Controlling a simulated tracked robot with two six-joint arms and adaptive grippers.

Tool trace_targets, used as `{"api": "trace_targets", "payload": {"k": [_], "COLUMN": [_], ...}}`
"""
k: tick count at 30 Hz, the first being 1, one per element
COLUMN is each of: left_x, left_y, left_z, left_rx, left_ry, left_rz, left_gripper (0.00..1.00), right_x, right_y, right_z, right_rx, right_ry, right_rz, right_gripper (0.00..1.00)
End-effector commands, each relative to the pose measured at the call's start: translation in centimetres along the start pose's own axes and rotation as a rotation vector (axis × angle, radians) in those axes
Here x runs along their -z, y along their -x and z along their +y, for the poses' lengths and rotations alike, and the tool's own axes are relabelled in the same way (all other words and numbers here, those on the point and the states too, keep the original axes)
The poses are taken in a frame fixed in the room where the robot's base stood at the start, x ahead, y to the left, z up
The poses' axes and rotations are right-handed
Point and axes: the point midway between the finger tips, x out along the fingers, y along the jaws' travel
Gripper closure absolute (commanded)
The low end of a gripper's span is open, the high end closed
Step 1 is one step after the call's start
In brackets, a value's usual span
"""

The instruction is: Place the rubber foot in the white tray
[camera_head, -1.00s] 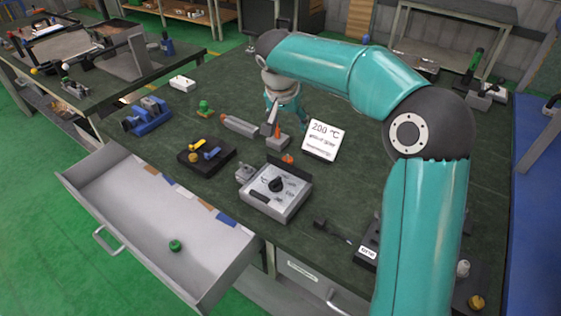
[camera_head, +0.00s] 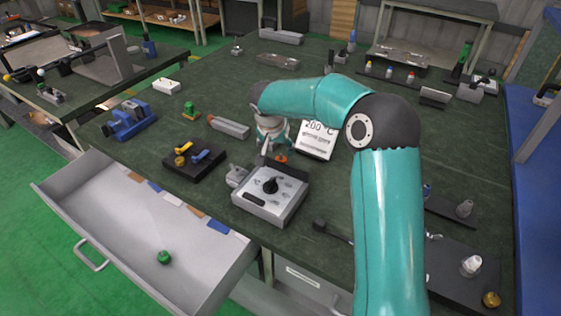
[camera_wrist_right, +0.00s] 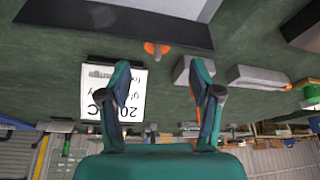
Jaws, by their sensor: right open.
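My right gripper (camera_head: 266,150) points down just behind the grey control box with the black knob (camera_head: 271,186). In the right wrist view its two fingers (camera_wrist_right: 160,78) are apart with nothing between them. A small orange piece (camera_wrist_right: 157,48) lies on the table ahead of the fingertips; it also shows in the head view (camera_head: 281,158). I cannot tell for sure which piece is the rubber foot. A small white box-like piece (camera_head: 166,86) sits at the table's far left; I cannot tell whether it is the white tray. My left gripper is out of view.
A "200 °C" sign (camera_head: 316,139) stands right beside the gripper. An open drawer (camera_head: 128,222) holds a green piece (camera_head: 164,257).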

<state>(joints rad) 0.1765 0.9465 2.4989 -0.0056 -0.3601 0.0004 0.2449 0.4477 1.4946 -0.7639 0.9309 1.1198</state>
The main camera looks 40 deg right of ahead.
Motion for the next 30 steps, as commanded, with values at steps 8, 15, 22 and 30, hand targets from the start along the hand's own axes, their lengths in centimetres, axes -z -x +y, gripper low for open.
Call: {"api": "trace_targets", "payload": {"k": [8, 15, 22, 30], "left_x": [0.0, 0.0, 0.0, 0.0], "left_y": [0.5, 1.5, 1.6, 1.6], "left_z": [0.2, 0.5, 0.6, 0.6], "left_rx": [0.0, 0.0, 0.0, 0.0], "left_ry": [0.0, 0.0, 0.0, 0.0], "left_rz": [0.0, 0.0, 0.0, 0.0], "left_gripper": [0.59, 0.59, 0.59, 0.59], "right_x": [0.1, 0.2, 0.2, 0.2], "right_y": [-1.8, -5.2, -6.3, -6.3], "right_z": [0.2, 0.4, 0.3, 0.3], "right_rx": [-0.003, -0.003, 0.001, 0.0], "right_ry": [-0.001, -0.002, -0.002, -0.002], "right_rz": [-0.001, -0.002, 0.001, 0.0], "right_gripper": [0.36, 0.36, 0.36, 0.59]}}
